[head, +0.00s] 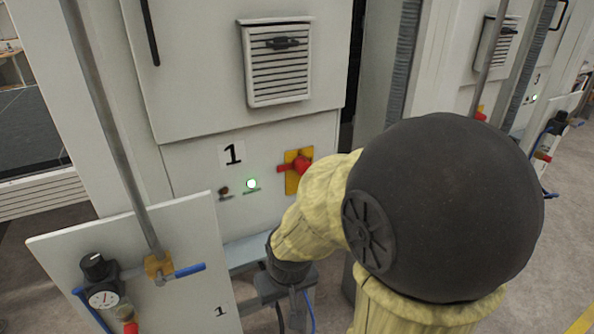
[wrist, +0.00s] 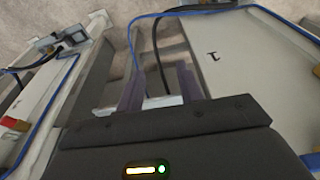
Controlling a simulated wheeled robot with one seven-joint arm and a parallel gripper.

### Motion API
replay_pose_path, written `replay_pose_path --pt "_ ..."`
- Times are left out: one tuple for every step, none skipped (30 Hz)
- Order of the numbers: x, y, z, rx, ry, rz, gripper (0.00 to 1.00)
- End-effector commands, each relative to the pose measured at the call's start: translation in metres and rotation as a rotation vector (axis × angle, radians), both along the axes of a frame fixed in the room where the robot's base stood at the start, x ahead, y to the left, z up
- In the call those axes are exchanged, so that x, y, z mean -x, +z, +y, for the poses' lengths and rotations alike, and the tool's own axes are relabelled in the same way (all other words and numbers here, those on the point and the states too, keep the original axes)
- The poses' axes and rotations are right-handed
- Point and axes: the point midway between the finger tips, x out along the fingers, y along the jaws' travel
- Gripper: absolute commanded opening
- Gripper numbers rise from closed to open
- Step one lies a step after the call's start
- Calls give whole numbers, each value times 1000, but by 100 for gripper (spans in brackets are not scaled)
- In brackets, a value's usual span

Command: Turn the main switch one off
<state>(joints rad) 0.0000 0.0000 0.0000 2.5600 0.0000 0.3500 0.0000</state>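Main switch one (head: 301,166) is a red rotary handle on a yellow plate, on the grey cabinet front to the right of the large label "1". The handle lies roughly level, and its right edge is close to my yellow-sleeved arm in the picture. My gripper's dark body (head: 287,284) hangs below and in front of the switch, well apart from it; its fingertips cannot be made out there. In the wrist view, my gripper (wrist: 160,84) points down with two purplish fingers apart and nothing between them. The switch does not show in the wrist view.
Blue hoses (wrist: 134,50) run below my gripper.

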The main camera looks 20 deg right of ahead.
Motion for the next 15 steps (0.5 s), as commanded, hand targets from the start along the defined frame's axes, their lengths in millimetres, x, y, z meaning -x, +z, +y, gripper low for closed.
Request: replay_pose_path --pt "0 0 0 0 0 0 36" --pt "0 0 0 0 0 0 36" --pt "0 0 0 0 0 0 36" --pt "0 0 0 0 0 0 36" --pt "0 0 0 0 0 0 36" --pt "0 0 0 0 0 0 44" --pt "0 0 0 1 -1 -1 50" --pt "-1 0 -1 1 -2 -3 56" --pt "-3 1 -3 4 -6 -8 63" --pt "-5 1 -5 6 -10 -13 63" --pt "-9 1 -8 9 -13 -21 63" --pt "-14 2 -13 15 -21 -33 63" --pt "-18 2 -17 18 -27 -46 63" --pt "-24 2 -22 23 -33 -61 63" --pt "-32 2 -30 27 -42 -85 63"
